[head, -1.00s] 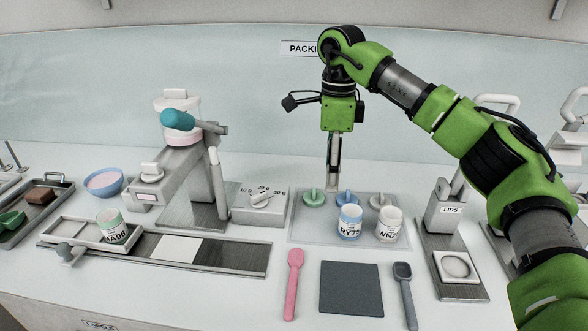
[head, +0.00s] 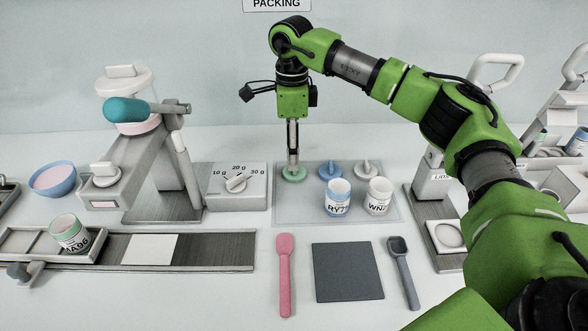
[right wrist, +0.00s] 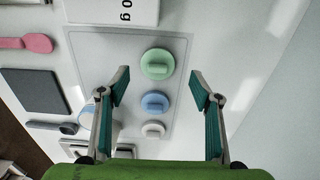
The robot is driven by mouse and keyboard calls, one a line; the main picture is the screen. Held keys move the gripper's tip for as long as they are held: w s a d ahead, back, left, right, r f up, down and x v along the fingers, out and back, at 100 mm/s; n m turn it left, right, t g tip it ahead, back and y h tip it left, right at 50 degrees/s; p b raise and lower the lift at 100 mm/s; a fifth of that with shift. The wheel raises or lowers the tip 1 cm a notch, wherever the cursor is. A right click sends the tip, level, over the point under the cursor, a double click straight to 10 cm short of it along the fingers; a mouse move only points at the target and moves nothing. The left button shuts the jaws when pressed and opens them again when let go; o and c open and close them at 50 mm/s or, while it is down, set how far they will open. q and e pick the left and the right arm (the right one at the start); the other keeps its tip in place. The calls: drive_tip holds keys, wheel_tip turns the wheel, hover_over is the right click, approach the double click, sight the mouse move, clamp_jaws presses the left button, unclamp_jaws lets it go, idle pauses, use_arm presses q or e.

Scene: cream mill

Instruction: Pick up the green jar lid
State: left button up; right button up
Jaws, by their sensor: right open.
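The green jar lid (head: 292,174), a round disc with an upright tab handle, lies on the pale tray (head: 312,207) at its back left. In the right wrist view the green lid (right wrist: 157,64) lies ahead of the fingertips, between their lines. My right gripper (head: 292,160) points down over the green lid in the head view, and its fingers hide part of the handle. In the right wrist view my right gripper (right wrist: 158,86) is open and empty, its fingers wide apart. My left gripper is not in view.
A blue lid (head: 331,171) and a grey lid (head: 366,169) stand in the same row. The blue jar (head: 337,198) and white jar (head: 378,197) stand in front. A dial box (head: 238,187) is left of the tray.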

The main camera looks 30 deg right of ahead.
drive_tip(key=f, duration=0.1)
drive_tip(key=f+p, duration=0.1)
drive_tip(key=f, duration=0.2)
drive_tip(key=shift+s+d, duration=0.2)
drive_tip(key=shift+s, duration=0.1)
drive_tip(key=shift+f, duration=0.6)
drive_tip(key=c, duration=0.7)
